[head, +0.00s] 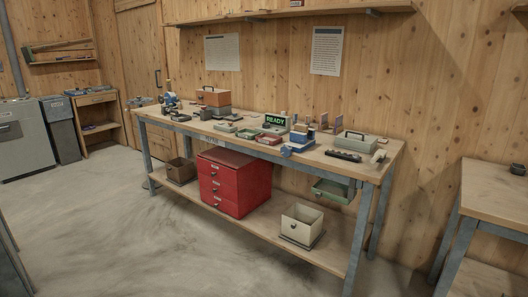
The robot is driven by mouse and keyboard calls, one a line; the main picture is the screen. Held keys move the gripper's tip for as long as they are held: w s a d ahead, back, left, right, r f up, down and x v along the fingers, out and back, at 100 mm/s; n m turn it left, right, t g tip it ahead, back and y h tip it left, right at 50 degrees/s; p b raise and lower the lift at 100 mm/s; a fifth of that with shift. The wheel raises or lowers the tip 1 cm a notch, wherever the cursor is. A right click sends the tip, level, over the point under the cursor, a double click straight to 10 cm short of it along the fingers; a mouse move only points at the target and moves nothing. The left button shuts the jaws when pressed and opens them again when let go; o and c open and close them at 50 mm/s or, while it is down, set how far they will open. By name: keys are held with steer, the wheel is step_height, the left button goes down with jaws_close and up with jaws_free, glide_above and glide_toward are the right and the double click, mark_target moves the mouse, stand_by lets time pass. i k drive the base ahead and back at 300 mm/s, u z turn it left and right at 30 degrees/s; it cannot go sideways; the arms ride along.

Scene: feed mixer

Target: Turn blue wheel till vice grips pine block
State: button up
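A long wooden workbench (340,166) with a grey metal frame stands against the plank wall. On its front edge, right of centre, is a small blue and pale device (296,144) that looks like the vice. A blue round part at its front left (286,151) may be the wheel. I cannot make out the pine block or whether the jaws touch anything; all is small at this distance. Another blue tool (170,99) stands at the bench's left end. My gripper is not in view.
A READY display (275,121), a grey-green case (358,143) and several small items crowd the bench top. Below are a red drawer cabinet (232,182) and a cream bin (301,224). Another table (500,192) stands at right. The concrete floor in front is clear.

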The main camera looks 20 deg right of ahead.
mark_target(285, 151)
steer(key=u, duration=0.3)
steer(key=i, duration=1.85)
steer(key=z, duration=0.35)
steer(key=k, duration=0.9)
steer(key=z, duration=0.2)
steer(key=i, duration=0.25)
steer(key=u, duration=0.1)
